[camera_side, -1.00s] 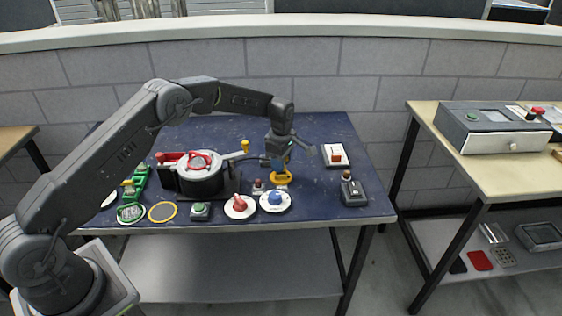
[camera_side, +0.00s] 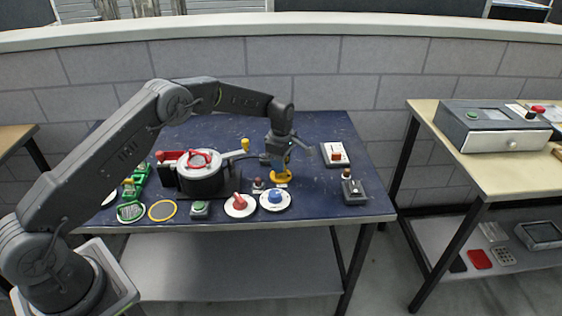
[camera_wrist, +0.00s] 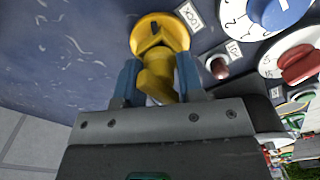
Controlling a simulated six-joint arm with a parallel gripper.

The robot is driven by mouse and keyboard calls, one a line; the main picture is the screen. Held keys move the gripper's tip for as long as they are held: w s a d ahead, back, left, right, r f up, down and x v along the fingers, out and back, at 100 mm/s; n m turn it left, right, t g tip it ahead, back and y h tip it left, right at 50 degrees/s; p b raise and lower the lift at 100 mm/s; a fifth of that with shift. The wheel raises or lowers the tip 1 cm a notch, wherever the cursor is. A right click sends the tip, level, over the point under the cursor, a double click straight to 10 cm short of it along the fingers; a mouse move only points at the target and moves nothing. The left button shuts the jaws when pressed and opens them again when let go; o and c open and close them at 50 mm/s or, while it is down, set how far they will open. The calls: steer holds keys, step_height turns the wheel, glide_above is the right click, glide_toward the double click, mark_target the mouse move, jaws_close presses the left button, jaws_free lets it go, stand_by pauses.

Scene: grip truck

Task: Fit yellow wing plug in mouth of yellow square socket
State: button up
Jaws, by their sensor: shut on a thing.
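My gripper (camera_wrist: 160,72) has its blue fingers shut on a yellow plug (camera_wrist: 158,82) in the wrist view. The yellow socket (camera_wrist: 174,24) lies just beyond the fingertips, with a round flange and a dark recess in its middle. The plug overlaps the near side of the socket in this view; I cannot tell how far it sits in the mouth. In the side view my gripper (camera_side: 281,160) points down right over the yellow socket (camera_side: 283,177). The plug is mostly hidden there by the gripper.
A red knob (camera_side: 239,202) and a blue knob (camera_side: 275,198) on white dials stand in front. A dark pot (camera_side: 200,178) is to the left. A white switch plate (camera_side: 335,155) and a grey switch box (camera_side: 354,190) are to the right. The table's back is clear.

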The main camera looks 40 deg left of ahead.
steer(key=shift+f, duration=0.1)
steer(key=o, duration=1.4)
steer(key=shift+r, duration=3.75)
